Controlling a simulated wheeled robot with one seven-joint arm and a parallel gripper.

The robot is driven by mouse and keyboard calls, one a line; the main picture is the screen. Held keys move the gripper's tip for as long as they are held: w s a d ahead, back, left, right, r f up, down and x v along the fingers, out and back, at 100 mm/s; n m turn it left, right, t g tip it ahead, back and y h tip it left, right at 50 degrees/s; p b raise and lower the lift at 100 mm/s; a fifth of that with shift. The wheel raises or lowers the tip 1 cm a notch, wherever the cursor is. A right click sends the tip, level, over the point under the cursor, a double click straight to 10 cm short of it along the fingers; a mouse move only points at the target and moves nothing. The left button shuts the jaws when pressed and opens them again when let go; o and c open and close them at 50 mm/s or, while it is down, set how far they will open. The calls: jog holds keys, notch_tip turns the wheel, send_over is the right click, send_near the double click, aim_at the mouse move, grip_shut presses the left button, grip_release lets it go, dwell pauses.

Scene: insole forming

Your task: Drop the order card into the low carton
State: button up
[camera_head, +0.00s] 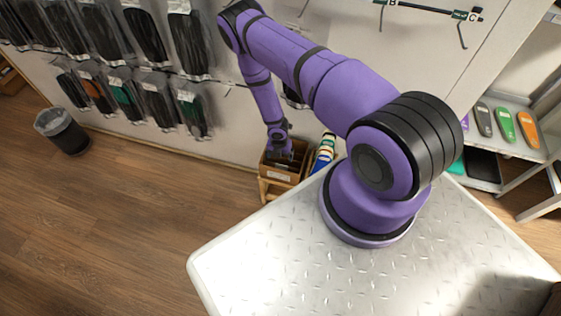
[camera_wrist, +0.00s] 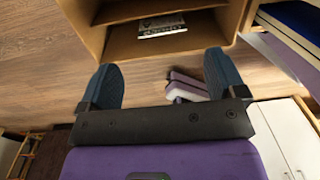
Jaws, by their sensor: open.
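The low carton (camera_head: 278,174) is an open brown box on a wooden stand, below the end of my arm in the head view. Its brown wall (camera_wrist: 85,22) crosses the top of the wrist view. A pale card with dark print (camera_wrist: 162,25), which looks like the order card, appears to lie inside the carton. My gripper (camera_wrist: 162,80) is open, with its two blue fingertips wide apart and nothing between them. In the head view my gripper (camera_head: 279,152) is at the carton's opening, and its fingers are hard to make out.
A row of colourful upright items (camera_head: 323,153) stands right of the carton. Packaged insoles (camera_head: 145,40) hang on the wall at left. A dark bin (camera_head: 63,132) stands on the floor. A shelf (camera_head: 500,152) with coloured insoles is at right.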

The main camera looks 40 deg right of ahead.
notch_tip(320, 180, up, 6)
jog(key=shift+r, duration=0.15)
jog(key=shift+w+a, duration=0.1)
jog(key=shift+w, duration=0.05)
dwell(0.5)
